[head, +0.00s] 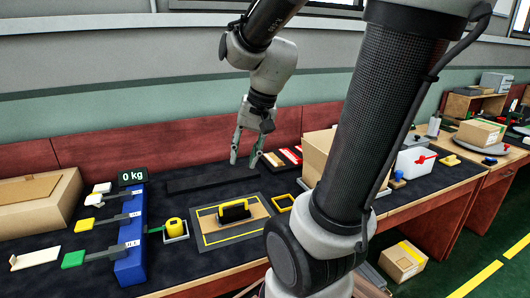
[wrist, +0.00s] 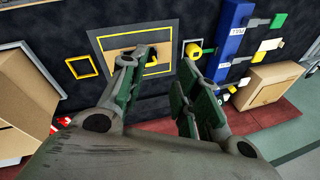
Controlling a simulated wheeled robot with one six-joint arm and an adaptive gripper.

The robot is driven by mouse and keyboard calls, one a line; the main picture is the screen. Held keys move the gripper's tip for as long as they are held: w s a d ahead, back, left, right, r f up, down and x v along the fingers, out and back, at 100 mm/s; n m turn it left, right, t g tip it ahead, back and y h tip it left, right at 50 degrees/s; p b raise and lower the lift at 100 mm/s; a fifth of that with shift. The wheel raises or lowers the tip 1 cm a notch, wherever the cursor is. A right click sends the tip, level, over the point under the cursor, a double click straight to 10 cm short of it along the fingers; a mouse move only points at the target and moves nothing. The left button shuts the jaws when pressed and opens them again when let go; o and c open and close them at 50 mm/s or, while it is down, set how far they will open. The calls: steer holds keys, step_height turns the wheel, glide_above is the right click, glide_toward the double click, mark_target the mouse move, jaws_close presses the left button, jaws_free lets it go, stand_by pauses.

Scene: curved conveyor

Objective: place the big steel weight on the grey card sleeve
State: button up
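My gripper (head: 246,158) is open and empty above the far part of the dark bench mat. Its two green-padded fingers stand well apart in the wrist view (wrist: 160,95). I cannot make out the big steel weight in either view; my arm and the brown box hide part of the bench. No grey card sleeve can be told for sure. A grey mat with a yellow outline (head: 207,240) lies in front of my gripper. On it is a brown card piece (head: 257,211) with a black-handled tool (head: 234,211) on top; both also show in the wrist view.
A brown box (head: 317,152) and white bin (head: 414,163) stand right. A long dark strip (head: 205,177) lies clear behind.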

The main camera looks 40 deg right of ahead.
steer(key=s+r+n+t+h, duration=0.1)
steer(key=s+r+n, duration=0.2)
steer(key=s+n, duration=0.4)
steer(key=shift+s+r+h, duration=0.4)
steer(key=shift+s, duration=0.45)
